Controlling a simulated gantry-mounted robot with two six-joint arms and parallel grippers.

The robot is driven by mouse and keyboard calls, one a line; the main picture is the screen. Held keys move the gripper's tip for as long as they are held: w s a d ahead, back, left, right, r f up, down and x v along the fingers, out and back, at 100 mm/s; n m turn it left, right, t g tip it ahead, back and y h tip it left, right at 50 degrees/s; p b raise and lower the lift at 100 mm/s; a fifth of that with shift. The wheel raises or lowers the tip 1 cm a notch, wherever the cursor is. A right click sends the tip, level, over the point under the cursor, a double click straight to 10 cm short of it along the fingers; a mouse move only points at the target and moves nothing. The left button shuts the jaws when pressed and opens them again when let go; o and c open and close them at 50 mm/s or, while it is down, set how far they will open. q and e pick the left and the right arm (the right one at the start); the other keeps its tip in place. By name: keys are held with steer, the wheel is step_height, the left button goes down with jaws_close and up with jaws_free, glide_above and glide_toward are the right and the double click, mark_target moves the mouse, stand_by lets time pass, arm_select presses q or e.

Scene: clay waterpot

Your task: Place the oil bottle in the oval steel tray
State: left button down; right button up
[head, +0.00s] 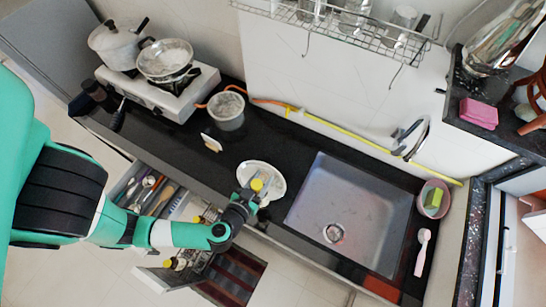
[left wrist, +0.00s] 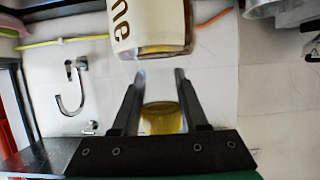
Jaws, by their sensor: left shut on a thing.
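The oval steel tray (head: 272,172) lies on the black counter, left of the sink. My left gripper (head: 254,193) is over the tray, shut on the oil bottle, whose yellow cap (head: 257,185) shows above the tray. In the left wrist view a yellow part of the bottle (left wrist: 162,117) sits between the two fingers (left wrist: 156,90). My right gripper is not in view.
The sink (head: 350,210) is right of the tray. A pot (head: 226,108) stands behind it, near the wall. The stove (head: 170,98) is at the back left. Below the counter, an open cutlery drawer (head: 140,190) and a pulled-out rack with yellow-capped bottles (head: 170,262) lie under my left arm.

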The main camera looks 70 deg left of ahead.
arm_select(q)
steer(key=w+a+f+b, duration=0.7)
steer(key=w+f+b, duration=0.1)
steer(key=f, duration=0.3)
steer(key=shift+a+f, duration=0.25)
steer(key=shift+a, duration=0.15)
steer(key=shift+c, duration=2.1)
jaws_free()
steer(key=shift+s+f, duration=0.1)
steer(key=shift+f, duration=0.05)
